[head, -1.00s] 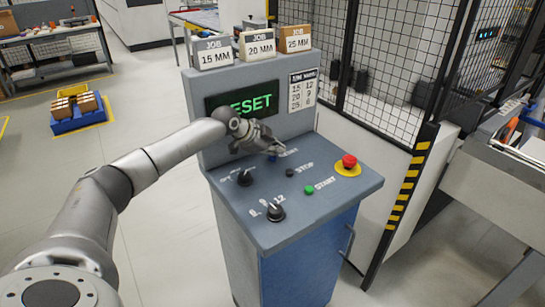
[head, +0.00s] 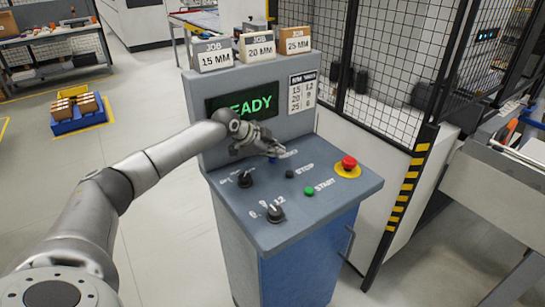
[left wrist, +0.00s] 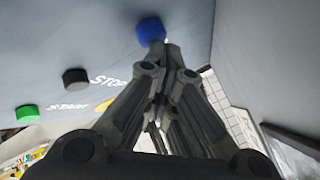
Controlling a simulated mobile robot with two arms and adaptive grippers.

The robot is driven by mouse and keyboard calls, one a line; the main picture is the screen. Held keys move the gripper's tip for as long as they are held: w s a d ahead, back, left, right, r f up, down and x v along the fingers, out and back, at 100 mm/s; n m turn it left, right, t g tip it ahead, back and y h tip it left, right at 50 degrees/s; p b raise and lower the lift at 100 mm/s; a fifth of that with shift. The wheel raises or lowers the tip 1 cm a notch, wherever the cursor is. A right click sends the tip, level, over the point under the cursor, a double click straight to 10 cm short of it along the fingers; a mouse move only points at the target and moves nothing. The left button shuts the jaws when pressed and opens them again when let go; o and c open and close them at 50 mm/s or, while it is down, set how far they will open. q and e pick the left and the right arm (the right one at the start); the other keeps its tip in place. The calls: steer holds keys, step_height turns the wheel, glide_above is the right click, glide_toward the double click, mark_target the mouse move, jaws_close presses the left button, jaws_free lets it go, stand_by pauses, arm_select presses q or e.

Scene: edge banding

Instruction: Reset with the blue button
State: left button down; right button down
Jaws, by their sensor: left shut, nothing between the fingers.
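The blue button (left wrist: 150,30) is at the top of the left wrist view, on the grey control panel (head: 232,208). My left gripper (left wrist: 172,55) is shut and empty, with its fingertips right at the button's edge; whether they touch it I cannot tell. In the head view my left gripper (head: 278,150) is over the back of the panel and mostly hides the button and its label. The display (head: 245,102) is lit green and reads "EADY", its first letter hidden by my arm. My right gripper is not in view.
A black stop button (head: 290,174), a green start button (head: 309,191), a red emergency stop (head: 348,162) on yellow and two black knobs share the panel. Job blocks (head: 213,54) stand on top. A mesh fence (head: 395,65) is behind on the right.

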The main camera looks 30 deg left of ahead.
mark_target(274, 159)
arm_select(q)
steer(key=shift+r+p, duration=0.3)
steer(key=shift+r, duration=0.3)
step_height(274, 159, up, 5)
steer(key=p, duration=0.4)
steer(key=shift+s+f, duration=0.1)
stand_by(0.7)
